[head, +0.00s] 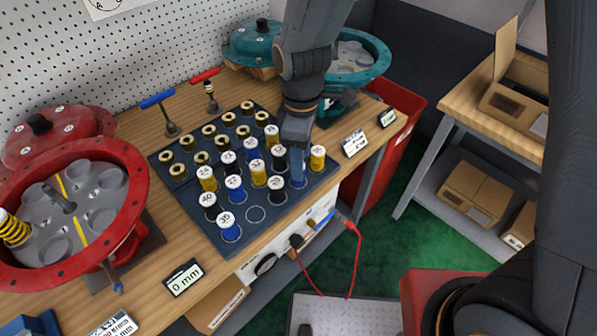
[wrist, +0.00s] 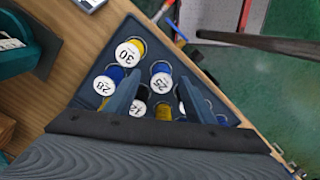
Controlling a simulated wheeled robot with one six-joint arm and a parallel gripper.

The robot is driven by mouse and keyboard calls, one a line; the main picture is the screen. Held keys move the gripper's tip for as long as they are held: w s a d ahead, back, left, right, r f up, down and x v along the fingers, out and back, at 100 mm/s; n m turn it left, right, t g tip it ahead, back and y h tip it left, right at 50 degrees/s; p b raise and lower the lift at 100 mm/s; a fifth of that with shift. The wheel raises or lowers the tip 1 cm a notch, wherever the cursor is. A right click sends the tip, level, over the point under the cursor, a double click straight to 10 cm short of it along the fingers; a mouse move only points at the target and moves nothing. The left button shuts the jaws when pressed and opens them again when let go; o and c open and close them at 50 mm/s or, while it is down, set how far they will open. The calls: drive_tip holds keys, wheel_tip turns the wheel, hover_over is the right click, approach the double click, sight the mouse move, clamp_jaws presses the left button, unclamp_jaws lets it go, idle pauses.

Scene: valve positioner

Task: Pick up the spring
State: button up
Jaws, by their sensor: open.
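Springs with round white numbered caps stand upright on a dark tray (head: 243,242), coloured blue, yellow and black. A yellow spring (head: 317,158) stands at the tray's right end. A blue spring (head: 227,226) stands at its front left. My gripper (head: 298,160) points down over the tray's right part and hides some springs. In the wrist view its two fingers (wrist: 160,92) are apart, with capped springs (wrist: 161,82) showing between and beyond them. None is clearly gripped. I cannot tell which spring the task means. Another yellow spring (head: 14,230) stands in the red housing (head: 125,222) at the left.
Brass-coloured cups (head: 185,142) fill the tray's back. Blue and red T-handles (head: 157,99) stand behind it. A teal housing (head: 365,60) is at the back right. A small display reading 0 mm (head: 184,278) lies in front. Red cables (head: 356,262) hang off the bench front.

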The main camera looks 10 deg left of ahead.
drive_tip(key=shift+s+a+f+p, duration=0.15)
drive_tip(key=shift+f+p, duration=0.35)
drive_tip(key=shift+f, duration=0.8)
drive_tip(key=shift+a+f+p, duration=0.1)
drive_tip(key=shift+f+p, duration=0.35)
drive_tip(key=shift+f, duration=0.8)
drive_tip(key=shift+c, duration=0.4)
drive_tip(key=c, duration=1.1)
